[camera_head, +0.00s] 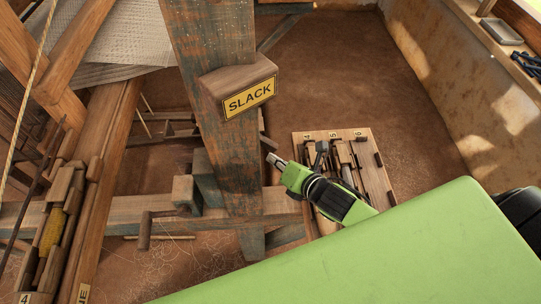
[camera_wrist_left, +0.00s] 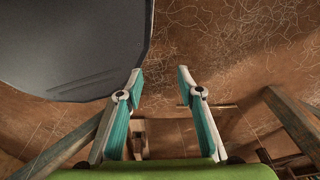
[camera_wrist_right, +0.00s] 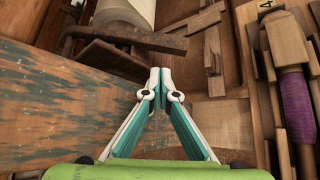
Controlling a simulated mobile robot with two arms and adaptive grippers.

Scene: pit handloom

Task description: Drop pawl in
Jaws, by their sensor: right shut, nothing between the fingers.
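My right gripper (camera_head: 272,158) is shut and empty beside the blue-worn loom post (camera_head: 215,110), below and right of the SLACK sign (camera_head: 249,98). In the right wrist view its closed fingertips (camera_wrist_right: 160,76) point toward a rust-brown bar (camera_wrist_right: 135,36), which may be the pawl; I cannot tell for sure. The bar lies across the front of a pale roll (camera_wrist_right: 125,12), and the fingertips look apart from it. My left gripper (camera_wrist_left: 160,82) is open and empty in the left wrist view, above the brown floor; it does not show in the head view.
A wooden tool board (camera_head: 375,185) with numbered slots lies behind my right arm. A wooden crank handle (camera_head: 145,230) sits on the lower beam. A purple-wound shuttle (camera_wrist_right: 297,105) shows at the right wrist view's right. Bare floor (camera_head: 340,70) lies behind the board.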

